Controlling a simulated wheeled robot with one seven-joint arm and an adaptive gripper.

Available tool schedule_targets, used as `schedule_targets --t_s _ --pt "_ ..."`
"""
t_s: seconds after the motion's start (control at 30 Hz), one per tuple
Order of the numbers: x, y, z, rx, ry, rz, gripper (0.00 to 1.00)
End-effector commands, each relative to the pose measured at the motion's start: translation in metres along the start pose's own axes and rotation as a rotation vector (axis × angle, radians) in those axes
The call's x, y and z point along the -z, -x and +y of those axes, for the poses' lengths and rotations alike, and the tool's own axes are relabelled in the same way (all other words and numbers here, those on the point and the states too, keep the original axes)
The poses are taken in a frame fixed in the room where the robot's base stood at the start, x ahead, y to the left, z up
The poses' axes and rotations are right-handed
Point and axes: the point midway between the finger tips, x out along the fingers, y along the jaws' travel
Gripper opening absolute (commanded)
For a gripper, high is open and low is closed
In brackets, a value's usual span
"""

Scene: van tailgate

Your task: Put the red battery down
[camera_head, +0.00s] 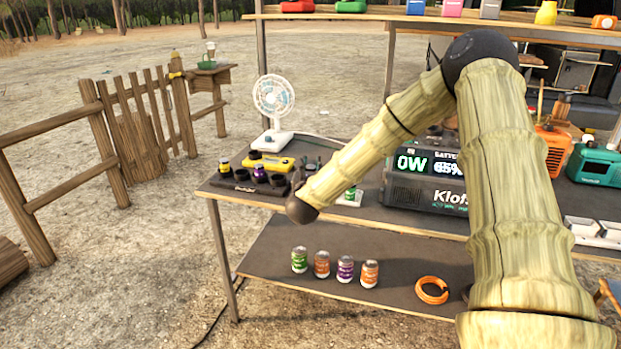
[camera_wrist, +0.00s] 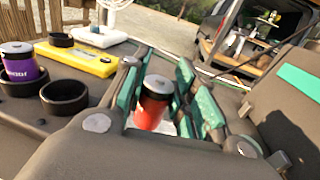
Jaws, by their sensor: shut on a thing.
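In the wrist view, the red battery (camera_wrist: 152,108), a red cylinder with a grey cap, stands roughly upright between the teal pads of my gripper (camera_wrist: 163,92). The gripper is shut on it. The battery's lower end is partly hidden, and I cannot tell whether it touches the surface below. To the left, a purple battery (camera_wrist: 22,68) sits in a black round holder, and an empty black holder (camera_wrist: 64,97) is beside it. In the head view, my arm's end is over the table's left part, and the red battery cannot be made out.
A yellow device (camera_head: 264,161) and a white fan (camera_head: 273,110) stand at the table's left end. A grey power station (camera_head: 412,194) stands right of my forearm.

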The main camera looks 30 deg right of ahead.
Motion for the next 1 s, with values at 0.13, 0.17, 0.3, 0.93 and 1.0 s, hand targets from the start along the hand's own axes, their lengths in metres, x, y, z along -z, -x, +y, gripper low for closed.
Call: schedule_targets --t_s 0.13,0.17,0.3,0.93,1.0 --pt "0.012 0.000 0.000 0.000 0.003 0.000 0.00" --pt "0.016 0.000 0.000 0.000 0.004 0.001 0.00" --pt "0.032 0.000 0.001 -0.001 0.003 0.000 0.00" --pt "0.037 0.000 0.000 0.000 0.000 0.000 0.49" --pt "0.037 0.000 0.000 0.000 0.000 0.000 0.49"
